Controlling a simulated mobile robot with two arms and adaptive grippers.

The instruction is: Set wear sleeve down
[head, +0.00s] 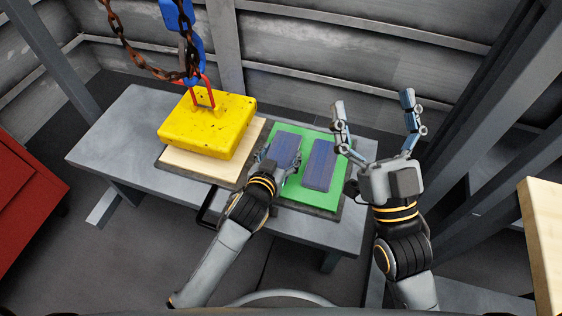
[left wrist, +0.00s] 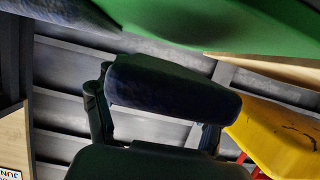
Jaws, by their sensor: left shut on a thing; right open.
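My left gripper (head: 281,164) is shut on a dark blue block-like piece, which I take for the wear sleeve (head: 285,147). The piece is over the left half of a green mat (head: 297,198). In the left wrist view the held sleeve (left wrist: 172,92) lies between the two fingers, and background shows between it and the green mat (left wrist: 230,25), so it looks apart from the mat. A second blue piece (head: 319,166) lies on the mat's right half. My right gripper (head: 374,112) is open and empty, right of the mat.
A yellow block (head: 207,124) on a chain hook (head: 190,55) sits over a pale wooden board (head: 198,166), left of the mat. The grey table (head: 108,140) is bare at its left end. A red cabinet (head: 25,195) stands at far left, a grey post at right.

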